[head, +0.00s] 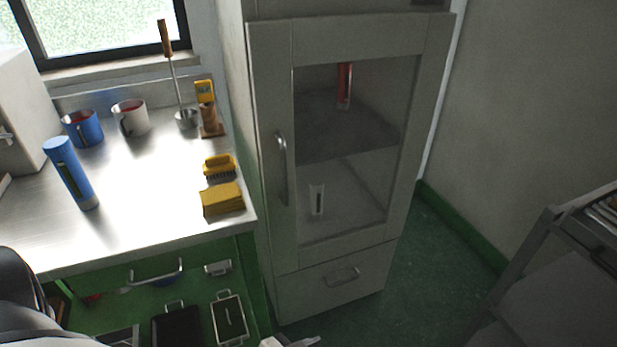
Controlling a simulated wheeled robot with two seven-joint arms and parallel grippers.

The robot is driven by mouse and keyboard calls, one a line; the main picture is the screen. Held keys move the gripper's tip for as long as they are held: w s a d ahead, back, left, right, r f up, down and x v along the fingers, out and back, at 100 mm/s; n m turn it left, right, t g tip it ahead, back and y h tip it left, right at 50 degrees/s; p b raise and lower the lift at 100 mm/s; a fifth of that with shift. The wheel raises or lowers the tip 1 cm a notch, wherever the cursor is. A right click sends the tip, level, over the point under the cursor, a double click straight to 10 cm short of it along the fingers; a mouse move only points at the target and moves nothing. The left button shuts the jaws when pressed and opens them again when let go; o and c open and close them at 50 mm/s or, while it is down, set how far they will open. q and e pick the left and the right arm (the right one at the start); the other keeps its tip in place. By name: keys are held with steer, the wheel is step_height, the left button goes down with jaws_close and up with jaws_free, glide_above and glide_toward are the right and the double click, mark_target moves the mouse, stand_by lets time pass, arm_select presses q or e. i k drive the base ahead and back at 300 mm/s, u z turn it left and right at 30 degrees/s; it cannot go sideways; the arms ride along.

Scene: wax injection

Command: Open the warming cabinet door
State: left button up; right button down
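The warming cabinet (233,75) stands in the middle of the head view. Its grey framed door (270,225) has a glass pane and looks shut. A vertical curved door handle (281,168) sits on the door's left side. Behind the glass, a red tube-like item (344,86) is on the upper shelf and a pale item with a dark mark (317,199) is lower down. My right gripper is not visible.
Left is a steel counter (140,190) with a blue flask (71,173), mugs, a ladle-like tool, a brush and a yellow sponge-like block (222,199). A drawer (335,278) is below the door. Green floor (430,265) is clear right of the cabinet. A grey rack (545,240) stands lower right.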

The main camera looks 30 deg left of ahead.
mark_target(275, 46)
steer(key=u, duration=0.75)
steer(key=i, duration=0.4)
steer(key=u, duration=0.95)
